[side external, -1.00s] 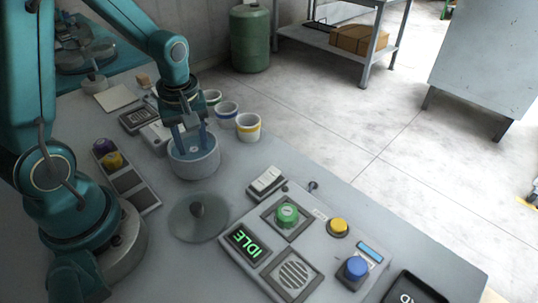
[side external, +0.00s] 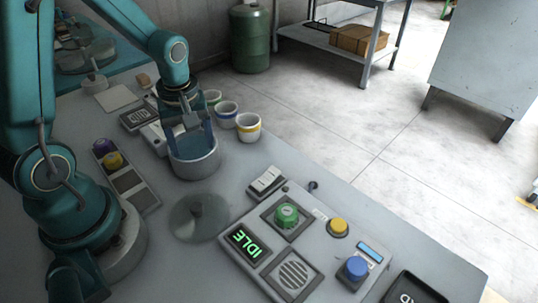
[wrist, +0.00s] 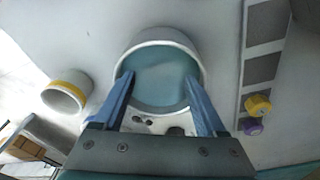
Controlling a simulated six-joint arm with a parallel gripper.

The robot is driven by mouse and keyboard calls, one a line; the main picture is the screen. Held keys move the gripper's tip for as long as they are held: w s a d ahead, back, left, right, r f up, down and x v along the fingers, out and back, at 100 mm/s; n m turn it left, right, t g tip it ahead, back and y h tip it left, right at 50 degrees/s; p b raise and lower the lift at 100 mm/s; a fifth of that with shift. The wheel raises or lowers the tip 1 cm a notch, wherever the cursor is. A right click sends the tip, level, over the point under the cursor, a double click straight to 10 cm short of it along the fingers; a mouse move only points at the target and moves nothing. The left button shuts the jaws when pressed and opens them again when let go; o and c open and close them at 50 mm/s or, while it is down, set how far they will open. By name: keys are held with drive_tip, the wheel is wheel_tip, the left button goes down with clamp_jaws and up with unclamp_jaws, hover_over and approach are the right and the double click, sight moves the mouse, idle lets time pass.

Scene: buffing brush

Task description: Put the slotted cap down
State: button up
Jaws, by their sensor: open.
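No part can be clearly recognised as a slotted cap. My gripper (side external: 192,140) is over a round grey tub (side external: 196,170). In the wrist view my gripper (wrist: 162,88) has its two blue fingers spread wide, at the left and right of the tub's rim (wrist: 158,36). The tub's inside looks plain pale blue, with nothing seen between the fingers there. Whether the fingertips touch the tub is unclear.
A control panel (side external: 325,235) reading IDLE, with green, yellow and blue buttons, stands to the right. Several striped cups, including a yellow-banded one (side external: 248,127), stand behind the tub. A tray with purple and yellow knobs (side external: 125,178) lies at left.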

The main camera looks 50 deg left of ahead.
sight(196, 157)
wheel_tip(196, 157, up, 11)
drive_tip(key=d, duration=0.1)
drive_tip(key=s+d+r+m+t+h, duration=0.1)
drive_tip(key=s+d+m+t, duration=0.4)
drive_tip(key=m, duration=0.8)
drive_tip(key=s+d+r, duration=0.1)
drive_tip(key=s+d, duration=0.1)
drive_tip(key=d, duration=0.2)
drive_tip(key=shift+r, duration=0.15)
